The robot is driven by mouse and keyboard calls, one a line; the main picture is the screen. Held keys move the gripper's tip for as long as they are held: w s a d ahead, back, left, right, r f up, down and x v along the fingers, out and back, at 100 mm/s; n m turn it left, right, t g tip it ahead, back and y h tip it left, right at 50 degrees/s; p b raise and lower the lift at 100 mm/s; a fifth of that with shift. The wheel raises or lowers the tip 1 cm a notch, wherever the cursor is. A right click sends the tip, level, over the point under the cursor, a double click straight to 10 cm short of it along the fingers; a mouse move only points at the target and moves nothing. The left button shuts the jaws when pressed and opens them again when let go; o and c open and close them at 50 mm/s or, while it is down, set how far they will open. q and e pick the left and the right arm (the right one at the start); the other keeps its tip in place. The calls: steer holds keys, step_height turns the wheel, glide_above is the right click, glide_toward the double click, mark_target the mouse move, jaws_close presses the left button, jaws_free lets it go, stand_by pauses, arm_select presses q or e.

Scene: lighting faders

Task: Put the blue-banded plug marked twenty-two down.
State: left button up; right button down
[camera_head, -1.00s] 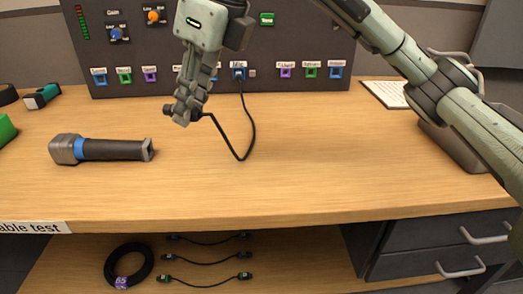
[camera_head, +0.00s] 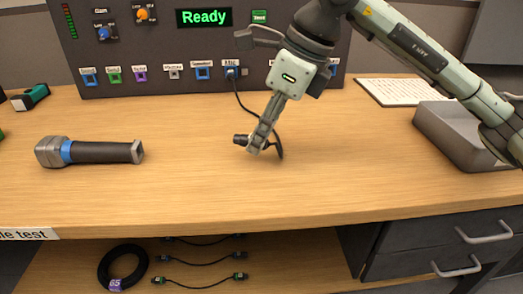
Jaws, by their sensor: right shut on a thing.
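My right gripper (camera_head: 256,150) is shut on a small dark plug (camera_head: 240,139). The plug lies roughly level between the fingers, low over the middle of the wooden table (camera_head: 340,190). I cannot tell whether it touches the table. No blue band or number can be read on it, as the fingers hide part of it. Its black cable (camera_head: 238,97) hangs in a loop from a blue-framed socket (camera_head: 231,72) on the dark panel (camera_head: 165,55), passing behind the gripper. My left gripper is not in view.
A microphone (camera_head: 100,152) with a blue ring lies on the left. The table's front middle is clear. A cable coil (camera_head: 104,272) and short cables (camera_head: 205,283) lie on the shelf below.

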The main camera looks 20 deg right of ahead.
mark_target(268, 143)
steer(key=shift+f, duration=1.8)
steer(key=shift+f, duration=0.1)
steer(key=shift+f+b, duration=0.15)
steer(key=shift+b, duration=0.2)
steer(key=shift+f, duration=0.15)
steer(key=c, duration=1.3)
jaws_free()
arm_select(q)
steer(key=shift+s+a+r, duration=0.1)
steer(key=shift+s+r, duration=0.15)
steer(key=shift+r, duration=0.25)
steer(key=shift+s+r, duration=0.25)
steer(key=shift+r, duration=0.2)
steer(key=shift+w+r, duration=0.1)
